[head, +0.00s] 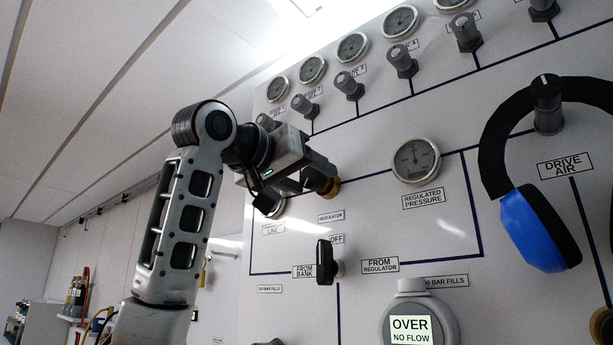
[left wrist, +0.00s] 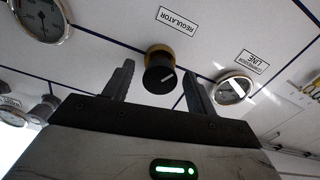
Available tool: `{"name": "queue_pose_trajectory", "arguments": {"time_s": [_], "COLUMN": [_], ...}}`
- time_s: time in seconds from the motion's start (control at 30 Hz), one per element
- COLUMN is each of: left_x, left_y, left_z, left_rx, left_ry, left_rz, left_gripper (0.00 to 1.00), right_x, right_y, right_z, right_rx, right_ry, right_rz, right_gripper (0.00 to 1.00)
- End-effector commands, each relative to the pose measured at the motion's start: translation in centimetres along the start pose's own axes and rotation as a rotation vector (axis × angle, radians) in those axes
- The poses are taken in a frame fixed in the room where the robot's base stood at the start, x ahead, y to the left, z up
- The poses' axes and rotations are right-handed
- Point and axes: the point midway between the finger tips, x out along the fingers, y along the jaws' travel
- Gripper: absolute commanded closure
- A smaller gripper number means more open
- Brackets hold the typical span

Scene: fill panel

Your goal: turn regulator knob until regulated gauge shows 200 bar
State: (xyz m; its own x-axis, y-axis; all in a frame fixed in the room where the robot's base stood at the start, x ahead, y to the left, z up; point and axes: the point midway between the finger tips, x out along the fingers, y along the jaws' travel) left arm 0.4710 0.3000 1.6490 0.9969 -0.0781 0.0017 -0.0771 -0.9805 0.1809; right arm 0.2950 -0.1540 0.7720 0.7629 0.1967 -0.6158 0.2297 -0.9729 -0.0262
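The regulator knob (left wrist: 159,76) is black with a white mark and a brass collar, between and just beyond the fingers of my left gripper (left wrist: 155,88) in the left wrist view. The fingers are apart, with a gap on each side of the knob. In the head view the left gripper (head: 318,180) is at the knob, whose brass collar (head: 333,187) shows past the fingers. The regulated pressure gauge (head: 416,161) is right of it, its needle pointing roughly upward; the numbers are too small to read. My right gripper is not in view.
A black lever (head: 326,262) sits below the knob. A round gauge (head: 270,206) is close under the left gripper. Blue and black ear defenders (head: 541,228) hang at the right from the drive air knob (head: 547,92). Several bank gauges and valves line the panel top.

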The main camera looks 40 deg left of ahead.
Motion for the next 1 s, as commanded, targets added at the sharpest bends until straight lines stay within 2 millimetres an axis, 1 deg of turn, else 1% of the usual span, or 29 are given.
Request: {"name": "queue_pose_trajectory", "arguments": {"time_s": [0.17, 0.27, 0.37, 0.47, 0.6, 0.8, 0.9, 1.0], "left_x": [-0.1, -0.9, -2.5, -4.7, -8.3, -12.7, -14.3, -15.3], "left_y": [0.0, 0.0, 0.0, 0.0, 0.0, 0.0, 0.0, 0.0], "left_z": [0.0, 0.1, 0.2, 0.2, 0.3, 0.2, 0.1, 0.1], "left_rx": [0.001, 0.001, 0.001, 0.001, 0.001, 0.0, 0.001, 0.001], "left_ry": [0.0, 0.001, 0.004, 0.005, 0.007, 0.004, 0.003, 0.001], "left_rz": [0.0, 0.0, 0.002, 0.002, 0.002, 0.001, 0.001, 0.001], "left_gripper": [0.43, 0.43, 0.43, 0.43, 0.43, 0.43, 0.43, 0.43], "right_x": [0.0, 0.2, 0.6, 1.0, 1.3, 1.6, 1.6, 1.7], "right_y": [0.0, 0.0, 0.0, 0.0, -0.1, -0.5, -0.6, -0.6], "right_z": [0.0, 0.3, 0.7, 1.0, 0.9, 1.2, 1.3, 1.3], "right_rx": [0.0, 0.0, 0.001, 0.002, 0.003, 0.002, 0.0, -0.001], "right_ry": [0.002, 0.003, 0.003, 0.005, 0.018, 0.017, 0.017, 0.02], "right_rz": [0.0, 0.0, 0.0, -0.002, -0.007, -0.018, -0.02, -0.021], "right_gripper": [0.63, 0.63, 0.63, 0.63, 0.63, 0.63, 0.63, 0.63]}}
